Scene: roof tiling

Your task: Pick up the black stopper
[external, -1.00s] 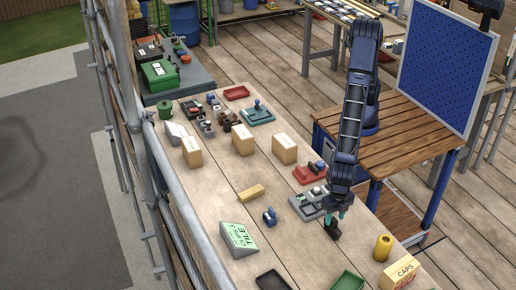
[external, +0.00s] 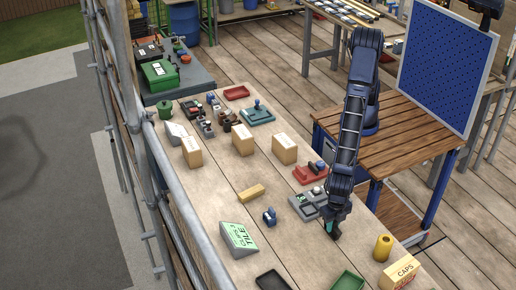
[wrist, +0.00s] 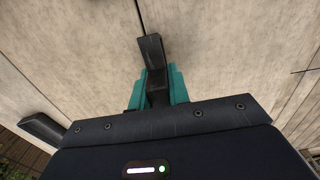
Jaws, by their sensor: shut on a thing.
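The black stopper (wrist: 150,48) is a dark, angular piece between the two teal fingertips in the wrist view. My gripper (wrist: 157,88) is shut on it, with its upper end jutting out past the fingers. In the external view my gripper (external: 331,228) is low over the front right of the wooden table, and a bit of the dark stopper (external: 336,236) shows at the fingertips. I cannot tell whether the stopper still touches the table.
A grey tray (external: 296,202) lies just left of my gripper. A yellow cylinder (external: 383,247) and a CAPS box (external: 401,271) stand to the right. A green tray (external: 348,281) and a black tray (external: 272,279) lie in front. A green TILE sign (external: 238,238) stands left.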

